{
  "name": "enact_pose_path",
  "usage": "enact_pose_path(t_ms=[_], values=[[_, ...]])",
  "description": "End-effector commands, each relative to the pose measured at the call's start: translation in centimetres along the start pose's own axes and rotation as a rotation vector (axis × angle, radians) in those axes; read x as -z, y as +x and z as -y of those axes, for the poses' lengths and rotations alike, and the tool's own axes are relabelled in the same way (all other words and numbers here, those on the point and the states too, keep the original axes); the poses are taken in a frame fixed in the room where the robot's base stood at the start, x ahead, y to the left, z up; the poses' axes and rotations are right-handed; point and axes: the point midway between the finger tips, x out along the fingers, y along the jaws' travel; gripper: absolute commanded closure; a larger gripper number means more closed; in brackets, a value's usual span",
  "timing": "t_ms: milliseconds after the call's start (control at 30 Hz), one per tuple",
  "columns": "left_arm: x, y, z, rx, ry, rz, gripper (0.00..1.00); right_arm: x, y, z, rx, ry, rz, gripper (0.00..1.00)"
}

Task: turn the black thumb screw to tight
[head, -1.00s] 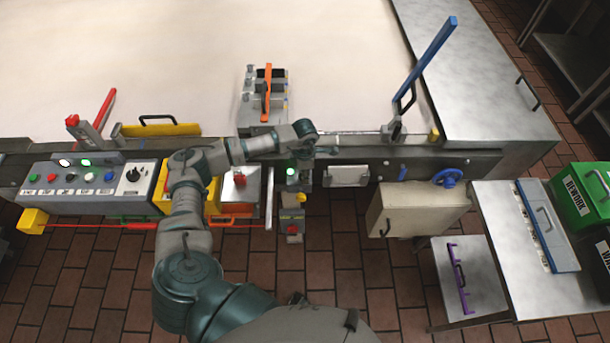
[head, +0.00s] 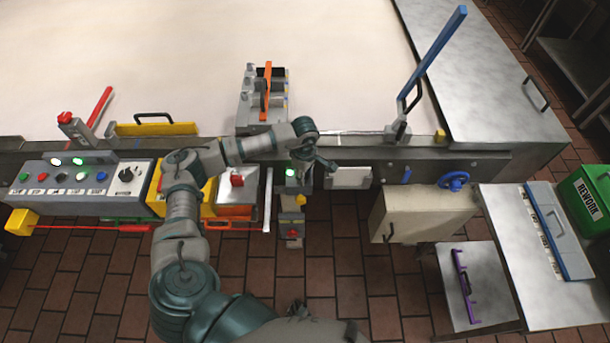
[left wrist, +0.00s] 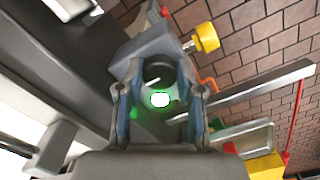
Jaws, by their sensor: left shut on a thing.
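My left gripper (head: 306,157) is over the small grey fixture (head: 291,205) at the front edge of the conveyor. In the left wrist view its two blue-padded fingers (left wrist: 160,88) close from both sides on a dark round part, which looks like the black thumb screw (left wrist: 159,70). The screw is hidden under the gripper in the head view, and its turn position cannot be read. A green lamp (head: 291,171) glows beside the gripper; in the left wrist view its glow (left wrist: 160,99) shows between the fingers. My right gripper is not in view.
A yellow knob (left wrist: 207,38) sticks out close by on the fixture. A white plate (head: 349,177) and a blue handwheel (head: 454,181) lie to the right.

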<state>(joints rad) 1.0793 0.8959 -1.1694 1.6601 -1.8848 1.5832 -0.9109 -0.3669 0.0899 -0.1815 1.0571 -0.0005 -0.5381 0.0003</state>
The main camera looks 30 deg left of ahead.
Motion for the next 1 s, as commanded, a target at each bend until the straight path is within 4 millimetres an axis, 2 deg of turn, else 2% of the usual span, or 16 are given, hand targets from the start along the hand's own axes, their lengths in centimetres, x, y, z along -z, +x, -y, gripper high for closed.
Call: enact_pose_path(t_ms=[500,533,600,867,1000], values=[[0.16,-0.34,-0.3,-0.011,0.015,-0.001,0.98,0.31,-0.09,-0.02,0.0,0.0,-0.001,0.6],[0.16,-0.34,-0.29,-0.011,0.014,-0.001,0.56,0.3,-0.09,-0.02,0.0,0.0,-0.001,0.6],[0.14,-0.3,-0.26,-0.01,0.014,-0.001,0.39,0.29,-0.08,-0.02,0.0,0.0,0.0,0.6],[0.07,-0.15,-0.08,-0.005,0.015,0.0,0.38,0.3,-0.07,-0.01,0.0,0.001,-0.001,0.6],[0.04,-0.81,-0.11,-0.005,0.015,0.0,0.38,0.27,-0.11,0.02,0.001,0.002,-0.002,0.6]])
